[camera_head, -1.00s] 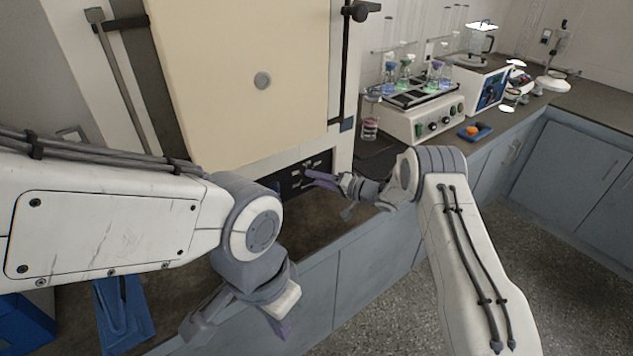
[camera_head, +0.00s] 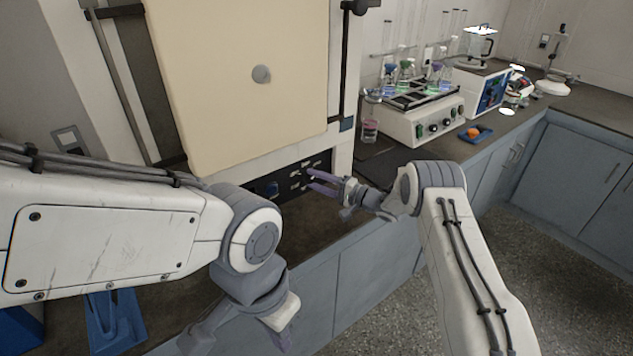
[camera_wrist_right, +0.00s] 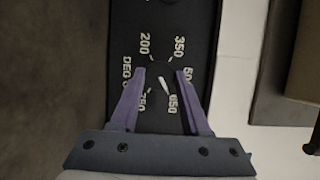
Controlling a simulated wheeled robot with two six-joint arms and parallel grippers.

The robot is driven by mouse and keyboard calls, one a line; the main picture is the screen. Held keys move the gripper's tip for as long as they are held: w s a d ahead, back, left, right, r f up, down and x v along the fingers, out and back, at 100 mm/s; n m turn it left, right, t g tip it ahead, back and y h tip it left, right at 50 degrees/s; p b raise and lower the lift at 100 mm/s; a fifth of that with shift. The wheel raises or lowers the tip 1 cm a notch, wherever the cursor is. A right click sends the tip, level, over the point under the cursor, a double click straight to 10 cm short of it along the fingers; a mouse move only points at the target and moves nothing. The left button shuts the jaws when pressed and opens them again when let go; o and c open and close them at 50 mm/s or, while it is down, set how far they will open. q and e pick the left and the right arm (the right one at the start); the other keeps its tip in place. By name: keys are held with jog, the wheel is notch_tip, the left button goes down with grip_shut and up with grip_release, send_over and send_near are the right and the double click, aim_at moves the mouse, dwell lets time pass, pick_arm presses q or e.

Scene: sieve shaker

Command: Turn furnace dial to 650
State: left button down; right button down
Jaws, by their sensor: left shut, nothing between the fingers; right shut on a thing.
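The furnace's dark control panel (camera_head: 283,184) is below its cream door (camera_head: 240,85). In the right wrist view the dial (camera_wrist_right: 164,84) is a dark knob with a white pointer mark, ringed by numbers from 200 to 750. The mark slants to the lower right, towards the 650 label (camera_wrist_right: 175,103). My right gripper (camera_wrist_right: 161,74) has its purple fingers on either side of the dial, shut on it. In the head view this gripper (camera_head: 311,180) is at the panel and hides the dial. My left gripper (camera_head: 284,340) is shut and empty, low in front of the counter.
A blue object (camera_head: 115,318) lies at the lower left. The floor at right is clear.

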jog(key=shift+w+d, duration=0.1)
jog(key=shift+w, duration=0.05)
jog(key=shift+c, duration=1.9)
grip_release()
jog(key=b+v, duration=0.1)
jog(key=v, duration=0.9)
jog(key=shift+s+d, duration=0.15)
jog(key=shift+s, duration=0.1)
